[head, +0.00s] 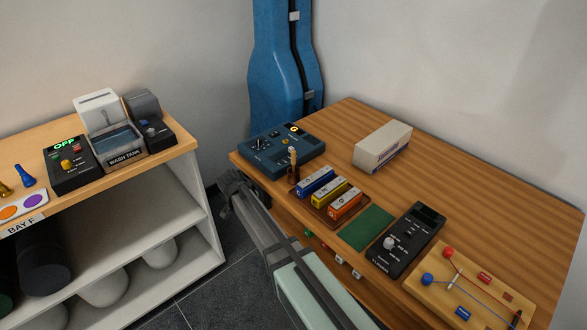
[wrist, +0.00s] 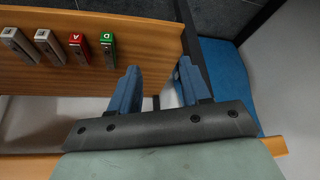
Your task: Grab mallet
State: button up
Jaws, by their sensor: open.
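A small upright object with a pale tan top and a dark brown base (head: 292,165) stands near the table's left edge, in front of the dark blue box. It may be the mallet, but it is too small to be certain. My gripper (head: 232,185) is beside the table's left edge, left of this object and apart from it. In the wrist view my gripper (wrist: 158,82) has its two blue fingers spread with nothing held between them. I cannot make out a mallet in the wrist view.
The wooden table (head: 460,185) holds a dark blue control box (head: 275,150), three coloured blocks (head: 330,192), a white box (head: 382,145), a green mat (head: 366,228), a black device (head: 405,240) and a wired board (head: 450,290). A shelf (head: 185,150) stands left. A blue case (head: 280,70) stands behind.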

notch_tip(320, 180, up, 10)
jog(key=w+a+f+m, duration=0.1)
jog(key=w+a+m, duration=0.1)
jog(key=m, duration=0.2)
notch_tip(320, 180, up, 23)
jog(key=m+g+y, duration=0.2)
jog(key=m+g, duration=0.3)
jog(key=m, duration=0.4)
send_over(293, 165)
jog(key=shift+w+d+f, duration=0.15)
jog(key=shift+w+f, duration=0.05)
jog(key=shift+w, duration=0.1)
jog(key=shift+d+f, duration=0.1)
jog(key=shift+d, duration=0.05)
notch_tip(293, 165, down, 7)
jog(key=shift+f, duration=0.1)
jog(key=shift+w+a+f, duration=0.1)
jog(key=shift+a+f, duration=0.05)
jog(key=shift+f, duration=1.45)
jog(key=shift+a+f, duration=0.15)
jog(key=shift+f, duration=1.4)
grip_shut()
